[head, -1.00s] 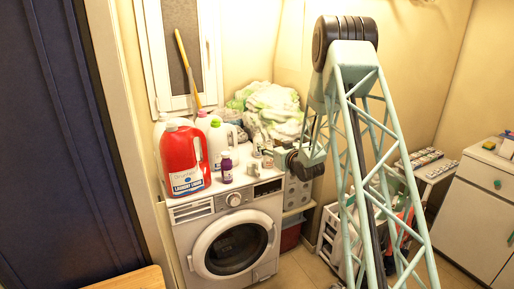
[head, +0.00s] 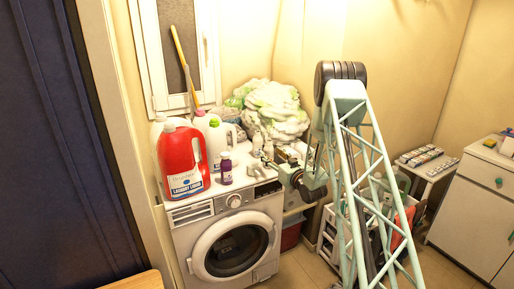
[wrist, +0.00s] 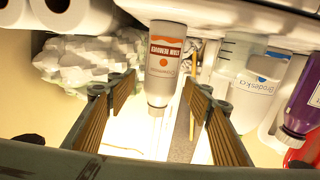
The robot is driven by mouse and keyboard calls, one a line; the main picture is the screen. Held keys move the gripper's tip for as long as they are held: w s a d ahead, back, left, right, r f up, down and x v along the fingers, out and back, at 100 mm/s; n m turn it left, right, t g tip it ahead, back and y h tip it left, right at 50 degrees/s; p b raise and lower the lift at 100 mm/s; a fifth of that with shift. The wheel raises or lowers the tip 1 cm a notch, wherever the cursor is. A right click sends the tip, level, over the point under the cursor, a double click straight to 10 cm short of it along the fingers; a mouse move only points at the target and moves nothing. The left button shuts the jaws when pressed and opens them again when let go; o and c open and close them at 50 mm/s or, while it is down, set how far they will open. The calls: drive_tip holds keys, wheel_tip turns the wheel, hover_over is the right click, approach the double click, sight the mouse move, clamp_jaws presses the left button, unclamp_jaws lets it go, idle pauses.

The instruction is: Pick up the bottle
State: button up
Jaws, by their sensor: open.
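Several bottles share the washer top, and which one is meant cannot be told. A white and orange stain remover container (wrist: 163,60) shows between the fingers of my gripper (wrist: 160,90) in the wrist view. My gripper is open, and no finger clearly touches the container. In the head view my gripper (head: 263,160) is over the right part of the washer top. A small purple bottle (head: 226,168) stands to its left; it also shows at the right in the wrist view (wrist: 302,98). A red laundry liquid jug (head: 184,163) stands farther left.
The washing machine (head: 215,213) carries the bottles. White jugs (head: 217,140) stand behind the purple one; a translucent bottle (wrist: 246,88) is right of the container in the wrist view. Crumpled cloth (head: 275,108) is piled behind. A white cabinet (head: 475,205) stands far right.

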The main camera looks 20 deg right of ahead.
sight(260, 143)
idle(0.3)
drive_tip(key=shift+w+a+b, duration=0.15)
drive_tip(key=shift+w+b, duration=0.35)
drive_tip(key=shift+w, duration=3.8)
drive_tip(key=shift+w+a+b, duration=0.15)
drive_tip(key=shift+w+b, duration=0.4)
drive_tip(key=shift+w, duration=2)
drive_tip(key=shift+c, duration=0.6)
drive_tip(key=c, duration=0.9)
drive_tip(key=shift+r, duration=0.1)
drive_tip(key=shift+c, duration=0.2)
drive_tip(key=shift+r+p, duration=0.9)
drive_tip(key=shift+r, duration=4.05)
